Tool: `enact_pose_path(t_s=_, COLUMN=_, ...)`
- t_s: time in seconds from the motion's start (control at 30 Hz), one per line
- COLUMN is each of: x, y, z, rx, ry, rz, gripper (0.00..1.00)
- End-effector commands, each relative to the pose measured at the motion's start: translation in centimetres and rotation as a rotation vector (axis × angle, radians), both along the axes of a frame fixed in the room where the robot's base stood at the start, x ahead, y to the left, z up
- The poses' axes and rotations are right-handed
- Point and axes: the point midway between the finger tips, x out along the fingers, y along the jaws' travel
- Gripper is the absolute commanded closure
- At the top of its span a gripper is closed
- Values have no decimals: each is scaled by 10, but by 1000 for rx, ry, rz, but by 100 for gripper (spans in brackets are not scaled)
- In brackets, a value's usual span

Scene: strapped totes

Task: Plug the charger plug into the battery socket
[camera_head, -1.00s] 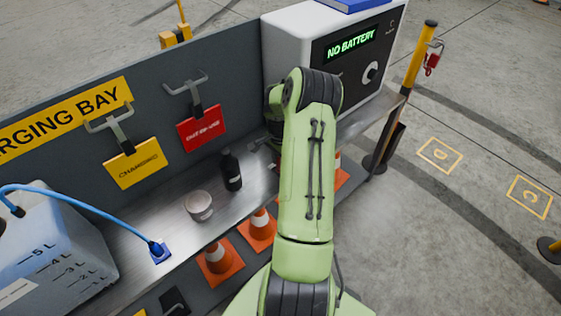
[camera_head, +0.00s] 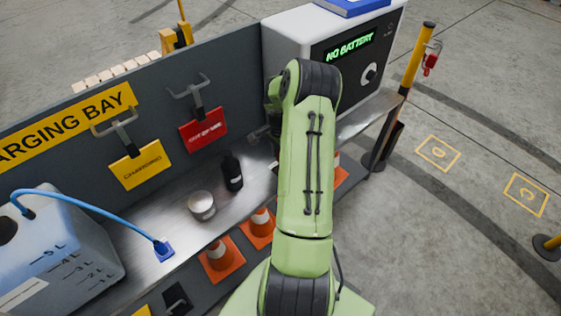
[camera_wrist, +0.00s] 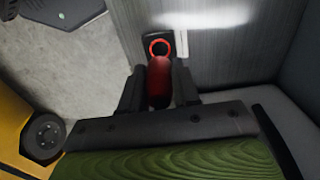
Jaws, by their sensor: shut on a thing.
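My gripper (camera_wrist: 159,88) is shut on a red, rounded piece (camera_wrist: 159,78), which looks like the charger plug, held between its two dark fingers in the wrist view. Just beyond its tip is a black block with a red-ringed round opening (camera_wrist: 158,46), which looks like the battery socket. The held piece overlaps the block's lower part in the picture; I cannot tell whether they touch. In the head view my own arm hides the plug and the socket. The charger (camera_head: 313,45) at the back of the bench reads "NO BATTERY" in green.
A dark bottle (camera_head: 232,171) and a pale tub (camera_head: 202,206) stand on the metal bench (camera_head: 188,236). A blue cable (camera_head: 95,212) runs from a translucent canister (camera_head: 62,255) to a blue connector (camera_head: 164,250). Orange cones (camera_head: 221,259) are below. A yellow post (camera_head: 418,60) stands right.

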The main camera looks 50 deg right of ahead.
Motion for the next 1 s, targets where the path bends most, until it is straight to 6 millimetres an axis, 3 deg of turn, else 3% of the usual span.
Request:
enact_pose_path(t_s=0.57, x=0, y=0, z=12, rx=0, ry=0, rz=0, gripper=100)
enact_pose_path(t_s=1.0, x=0, y=0, z=63, rx=-1, ry=-1, rz=0, gripper=100)
